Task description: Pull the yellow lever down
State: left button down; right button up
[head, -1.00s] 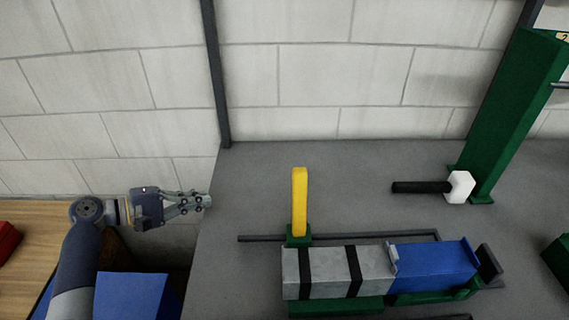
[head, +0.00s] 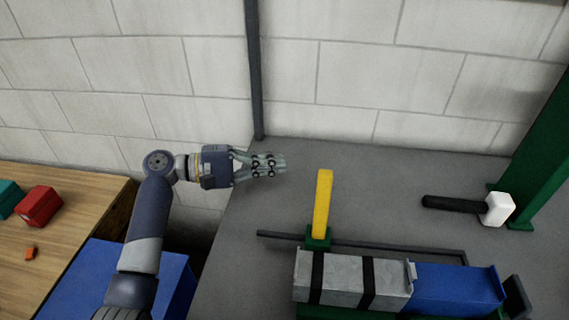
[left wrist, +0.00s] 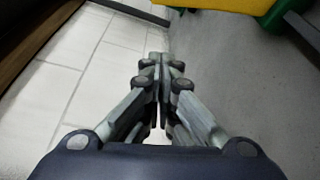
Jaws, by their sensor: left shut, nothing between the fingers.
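The yellow lever (head: 323,204) stands upright, leaning slightly, on a small green base (head: 318,238) at the left part of the grey bench. My left gripper (head: 282,163) is shut and empty, to the left of the lever's top and apart from it. In the left wrist view the closed fingers (left wrist: 162,62) point away over the bench edge. Part of the lever (left wrist: 215,4) shows at the top right there, with its green base (left wrist: 270,15) beside it. My right gripper is not in view.
A grey block with dark straps (head: 340,279) and a blue block (head: 458,291) lie in front of the lever. A mallet with a white head (head: 497,209) lies at the right, by a green post (head: 545,150). A wooden table (head: 75,225) with a red box (head: 39,206) stands left.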

pick_arm(q)
jog(key=s+d+p, duration=0.2)
jog(key=d+p, duration=0.2)
jog(key=d, duration=0.3)
jog(key=shift+s+d+r, duration=0.2)
jog(key=shift+s+d, duration=0.15)
jog(key=shift+s, duration=0.05)
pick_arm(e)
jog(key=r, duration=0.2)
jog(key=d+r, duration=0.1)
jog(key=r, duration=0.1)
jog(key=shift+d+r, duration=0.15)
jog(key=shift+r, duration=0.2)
pick_arm(q)
jog(key=s+a+m+h+b, duration=0.2)
jog(key=s+m+b, duration=0.5)
jog(key=s+b, duration=0.4)
jog(key=shift+s+a+r, duration=0.3)
jog(key=shift+s+r, duration=0.05)
jog(key=shift+s, duration=0.75)
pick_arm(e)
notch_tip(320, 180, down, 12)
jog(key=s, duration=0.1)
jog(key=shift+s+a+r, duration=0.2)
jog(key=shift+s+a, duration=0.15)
